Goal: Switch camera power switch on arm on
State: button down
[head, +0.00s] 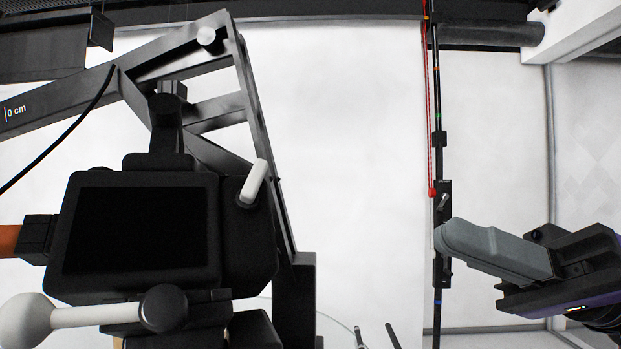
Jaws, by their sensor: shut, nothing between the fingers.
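The camera (143,231) is a black, boxy body with a dark, blank screen, hung from the black arm (60,97) in the left half of the head view. A white lever-like part (254,182), possibly the power switch, sticks up tilted on the camera's right side. My gripper (440,238) is at the right, pointing left, with its grey fingers shut and empty. It is well apart from the camera, with a wide gap between them. The fingertips overlap the vertical black rod in this view; I cannot tell whether they touch it.
A vertical black rod (437,100) with a red cord (430,120) stands right of centre. A white handle with a round knob (24,320) juts out below the camera. A black post (294,298) stands right of the camera. The space between camera and rod looks clear.

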jog(key=p, duration=0.5)
send_near(253, 183)
jog(key=a+r, duration=0.4)
jog(key=a, duration=0.1)
jog(key=shift+w+a+f, duration=0.1)
jog(key=shift+a+f, duration=0.05)
jog(key=shift+a, duration=0.05)
